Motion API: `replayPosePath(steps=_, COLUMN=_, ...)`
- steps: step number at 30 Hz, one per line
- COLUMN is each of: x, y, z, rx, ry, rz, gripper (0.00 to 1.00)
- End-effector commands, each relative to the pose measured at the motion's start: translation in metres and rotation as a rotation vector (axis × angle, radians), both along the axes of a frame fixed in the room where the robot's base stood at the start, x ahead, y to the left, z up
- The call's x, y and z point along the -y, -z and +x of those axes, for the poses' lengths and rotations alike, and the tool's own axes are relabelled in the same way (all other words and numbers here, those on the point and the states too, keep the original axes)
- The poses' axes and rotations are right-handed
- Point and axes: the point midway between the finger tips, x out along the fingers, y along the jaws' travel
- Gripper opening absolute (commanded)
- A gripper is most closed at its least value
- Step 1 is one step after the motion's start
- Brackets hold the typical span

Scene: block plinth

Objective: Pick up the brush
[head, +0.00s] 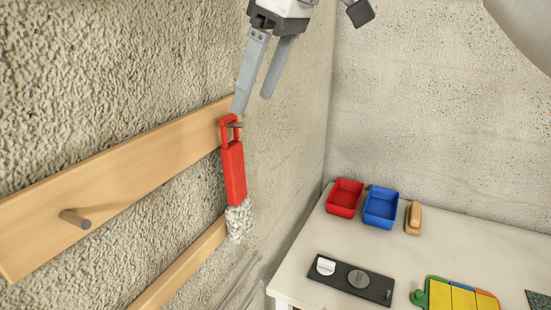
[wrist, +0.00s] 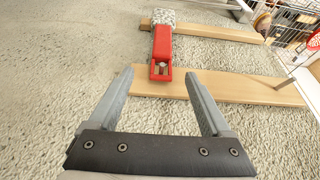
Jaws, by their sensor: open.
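The brush has a red handle with a loop (head: 234,172) and pale, speckled bristles at its lower end. It hangs by its loop on a peg of the wooden wall rail (head: 120,180). In the wrist view the brush (wrist: 162,47) lies ahead of the fingers, between their lines, with its loop end nearest. My gripper (head: 253,104) is open and empty, just above the loop in the head view. In the wrist view my gripper (wrist: 158,78) shows both fingers apart with nothing between them. I cannot tell whether a finger touches the loop.
A bare peg (head: 75,219) sticks out of the rail at left. A lower wooden rail (head: 180,268) runs behind the bristles. At right, a white table (head: 440,255) holds a red bin (head: 344,198), a blue bin (head: 381,208), a wooden block (head: 413,218), a dark board (head: 350,280) and a colourful puzzle (head: 455,295).

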Motion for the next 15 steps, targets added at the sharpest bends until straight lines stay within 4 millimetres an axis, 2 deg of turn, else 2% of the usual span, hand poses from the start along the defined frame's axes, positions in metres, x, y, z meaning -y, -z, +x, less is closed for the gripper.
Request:
replayPosePath(steps=1, x=-0.004, y=0.015, z=0.001, rx=-0.003, ry=-0.001, rz=-0.002, gripper=0.82)
replayPosePath(steps=7, x=-0.019, y=0.053, z=0.007, rx=-0.002, ry=0.000, rz=-0.001, gripper=0.82)
replayPosePath(steps=10, x=-0.024, y=0.067, z=0.009, rx=-0.002, ry=0.001, rz=-0.001, gripper=0.82)
replayPosePath(steps=15, x=-0.029, y=0.077, z=0.011, rx=-0.001, ry=0.001, rz=-0.001, gripper=0.82)
